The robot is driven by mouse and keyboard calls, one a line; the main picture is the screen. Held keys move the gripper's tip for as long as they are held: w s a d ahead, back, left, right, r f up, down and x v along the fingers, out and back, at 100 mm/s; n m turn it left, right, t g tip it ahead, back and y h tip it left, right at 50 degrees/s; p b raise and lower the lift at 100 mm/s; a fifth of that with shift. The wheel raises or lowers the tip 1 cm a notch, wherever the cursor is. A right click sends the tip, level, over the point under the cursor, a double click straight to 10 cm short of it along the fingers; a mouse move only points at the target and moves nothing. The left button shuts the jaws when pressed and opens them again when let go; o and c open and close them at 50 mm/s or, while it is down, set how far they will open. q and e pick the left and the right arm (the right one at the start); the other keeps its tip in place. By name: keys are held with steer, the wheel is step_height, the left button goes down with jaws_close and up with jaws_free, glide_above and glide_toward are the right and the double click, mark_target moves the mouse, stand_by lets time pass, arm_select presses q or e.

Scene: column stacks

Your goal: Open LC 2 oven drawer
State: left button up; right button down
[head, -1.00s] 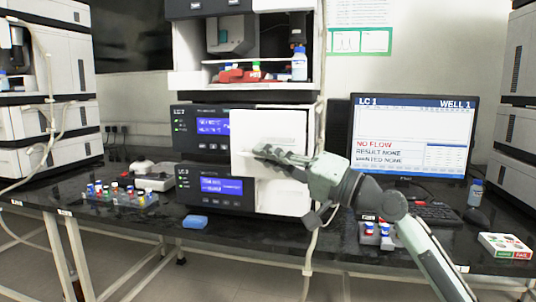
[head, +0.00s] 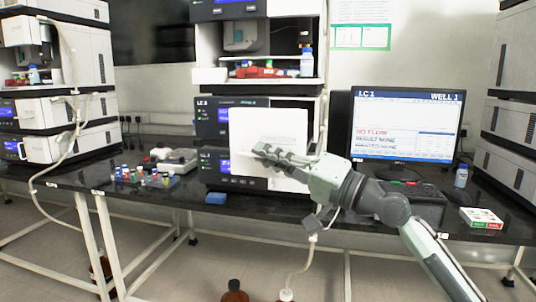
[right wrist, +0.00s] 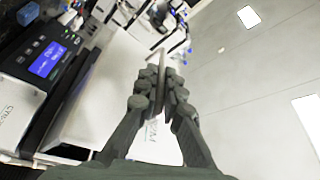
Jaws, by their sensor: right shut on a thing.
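The column stack stands at mid-table in the head view. A white front panel (head: 268,125), taken as the oven drawer front, stands forward of the dark LC 2 unit (head: 210,118) and covers part of its blue display. My right gripper (head: 262,152) is at the panel's lower middle. In the right wrist view its fingers (right wrist: 159,85) are closed together on a thin part of the panel, with the white panel surface (right wrist: 100,95) to the left. The exact grip part is largely hidden by the fingers. My left gripper is not in view.
A monitor (head: 405,125) stands to the right. A brown bottle (head: 235,291) is on the floor in front. A tube hangs near my right forearm.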

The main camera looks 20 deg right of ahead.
stand_by(0.4)
steer(key=c, duration=1.9)
jaws_free()
steer(key=shift+c, duration=0.2)
steer(key=v, duration=1.2)
